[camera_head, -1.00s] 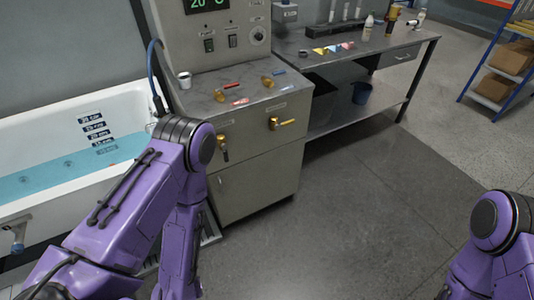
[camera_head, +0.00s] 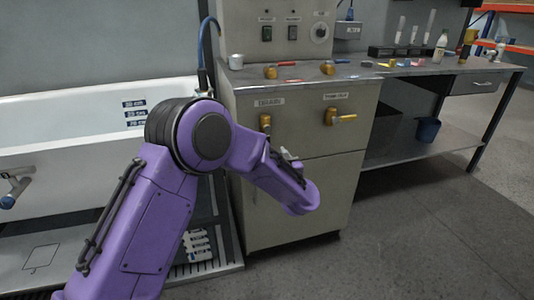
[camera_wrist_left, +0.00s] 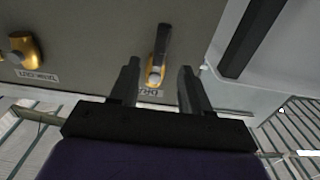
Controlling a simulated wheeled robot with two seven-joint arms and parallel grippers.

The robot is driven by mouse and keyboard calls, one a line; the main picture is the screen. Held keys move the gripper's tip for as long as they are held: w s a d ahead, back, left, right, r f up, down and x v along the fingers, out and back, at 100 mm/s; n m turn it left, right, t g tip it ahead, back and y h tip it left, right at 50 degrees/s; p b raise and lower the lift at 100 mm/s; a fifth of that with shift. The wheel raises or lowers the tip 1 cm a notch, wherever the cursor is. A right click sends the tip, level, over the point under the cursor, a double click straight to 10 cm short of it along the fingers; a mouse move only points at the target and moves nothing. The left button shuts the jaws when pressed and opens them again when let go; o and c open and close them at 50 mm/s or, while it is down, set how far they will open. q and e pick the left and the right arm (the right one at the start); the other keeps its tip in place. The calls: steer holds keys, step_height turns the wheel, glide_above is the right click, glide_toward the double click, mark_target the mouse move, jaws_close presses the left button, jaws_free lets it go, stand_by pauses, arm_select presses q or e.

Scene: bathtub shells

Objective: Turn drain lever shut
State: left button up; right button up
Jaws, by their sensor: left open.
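The drain lever (camera_head: 265,122) is on the front of the grey cabinet, under a DRAIN label. It has a gold body and a dark handle pointing down. In the left wrist view, where the label appears upside down, the lever (camera_wrist_left: 162,42) shows its dark handle pointing up the picture. My left gripper (camera_wrist_left: 158,67) is open, with one finger on each side of the lever's line and the gold hub between the fingertips. I cannot tell how far the fingers are from it. In the head view my left arm hides most of this gripper. My right gripper is out of view.
A second gold lever (camera_head: 340,116) sits to the right on the cabinet front (camera_head: 300,200), its handle sideways. Two taps (camera_head: 327,68) and a cup (camera_head: 236,61) are on top. The white bathtub (camera_head: 50,88) is left. A workbench (camera_head: 450,72) stands right; the floor before it is clear.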

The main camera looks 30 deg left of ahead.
mark_target(267, 139)
arm_select(q)
steer(key=b+x, duration=0.1)
steer(key=x, duration=0.7)
steer(key=shift+w+a+f, duration=0.1)
steer(key=shift+w+a, duration=0.1)
jaws_close()
